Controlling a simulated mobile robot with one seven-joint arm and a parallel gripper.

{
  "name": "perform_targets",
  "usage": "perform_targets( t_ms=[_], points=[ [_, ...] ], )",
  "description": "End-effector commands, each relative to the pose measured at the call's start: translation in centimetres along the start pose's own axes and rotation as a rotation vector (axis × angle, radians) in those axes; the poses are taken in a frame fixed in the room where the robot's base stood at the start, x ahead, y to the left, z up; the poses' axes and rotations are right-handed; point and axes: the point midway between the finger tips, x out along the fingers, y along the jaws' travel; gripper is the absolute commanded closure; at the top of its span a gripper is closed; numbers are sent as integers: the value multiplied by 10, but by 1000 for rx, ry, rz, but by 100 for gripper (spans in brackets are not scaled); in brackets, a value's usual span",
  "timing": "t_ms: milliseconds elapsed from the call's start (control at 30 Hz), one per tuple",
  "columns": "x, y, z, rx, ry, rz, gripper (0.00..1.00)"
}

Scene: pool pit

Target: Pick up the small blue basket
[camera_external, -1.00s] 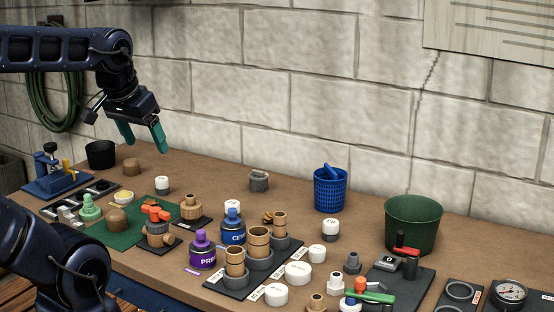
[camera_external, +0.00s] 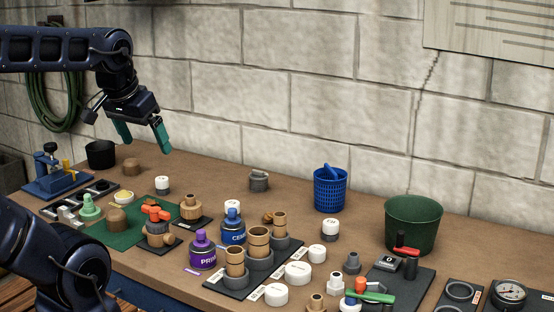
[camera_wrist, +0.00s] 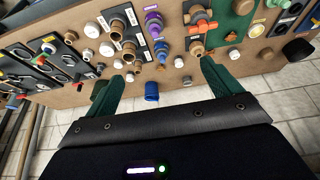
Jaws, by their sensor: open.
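The small blue basket (camera_external: 330,192) stands upright toward the back of the brown workbench, near the block wall. It has mesh sides, and a blue piece sticks up above its rim. In the wrist view the basket (camera_wrist: 151,91) shows small and distant, between the lines of my two fingers. My gripper (camera_external: 142,141) has teal fingers that are apart and empty. It hangs above the left end of the bench, well to the left of the basket and higher. The fingers also show in the wrist view (camera_wrist: 158,76).
A green bucket (camera_external: 413,226) stands right of the basket, with a white-capped piece (camera_external: 330,229) in front of it. A grey fitting (camera_external: 259,181) is to its left. Bottles, pipe fittings and trays crowd the front. A black cup (camera_external: 101,154) stands at the far left.

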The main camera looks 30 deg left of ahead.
Motion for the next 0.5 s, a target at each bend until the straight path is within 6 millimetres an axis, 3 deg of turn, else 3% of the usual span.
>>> perform_targets(
  t_ms=[333, 500],
  points=[
    [0, 1, -5, 8, -2, 0, 0],
    [3, 6, -37, 55, -10, 3, 0]
  ],
)
